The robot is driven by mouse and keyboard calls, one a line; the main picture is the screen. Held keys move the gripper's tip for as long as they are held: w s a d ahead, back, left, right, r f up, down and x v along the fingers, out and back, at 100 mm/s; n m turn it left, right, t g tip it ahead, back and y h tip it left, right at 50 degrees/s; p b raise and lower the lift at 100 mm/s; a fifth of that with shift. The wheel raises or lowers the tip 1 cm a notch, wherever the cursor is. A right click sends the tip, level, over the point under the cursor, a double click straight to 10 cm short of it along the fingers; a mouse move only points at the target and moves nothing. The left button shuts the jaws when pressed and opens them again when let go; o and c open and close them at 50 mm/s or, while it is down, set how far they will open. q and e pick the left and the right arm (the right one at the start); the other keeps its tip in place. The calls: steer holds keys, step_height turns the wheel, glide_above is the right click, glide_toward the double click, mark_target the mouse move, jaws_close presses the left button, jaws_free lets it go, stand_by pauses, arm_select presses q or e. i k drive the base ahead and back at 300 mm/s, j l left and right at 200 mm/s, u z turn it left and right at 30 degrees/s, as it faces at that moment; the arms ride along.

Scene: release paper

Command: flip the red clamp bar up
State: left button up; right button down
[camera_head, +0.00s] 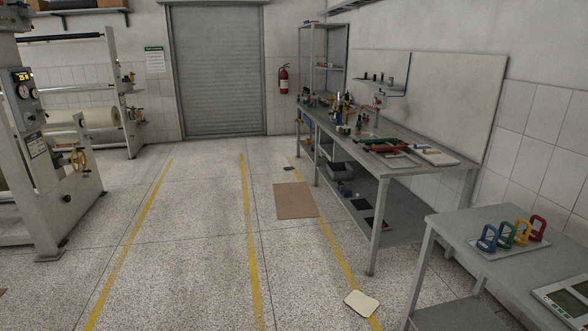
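A red loop-shaped bar (538,227) stands at the right end of a row on a light plate (490,251). The plate lies on the near grey table at lower right. The row also has a yellow loop (521,232), a green loop (505,235) and a blue loop (487,240). The red loop looks raised and slanted; its hinge is too small to make out. Another red piece (392,148) lies flat among tools on the long workbench. I cannot tell for certain which is the clamp bar. Neither gripper is in view.
A device with a display (565,298) is cut off at the right edge. The long workbench (430,163) stands behind the near table (455,226). A brown sheet (295,200) and a pale pad (361,303) lie on the floor. A machine (45,150) stands left; the middle floor is open.

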mark_target(385, 149)
steer(key=i, duration=2.4)
steer(key=i+z, duration=0.25)
steer(key=i, duration=0.2)
steer(key=i+j+z, duration=0.25)
steer(key=i, duration=0.2)
steer(key=i+j+z, duration=0.25)
steer(key=i, duration=0.2)
steer(key=i+j+z, duration=0.25)
steer(key=i, duration=0.2)
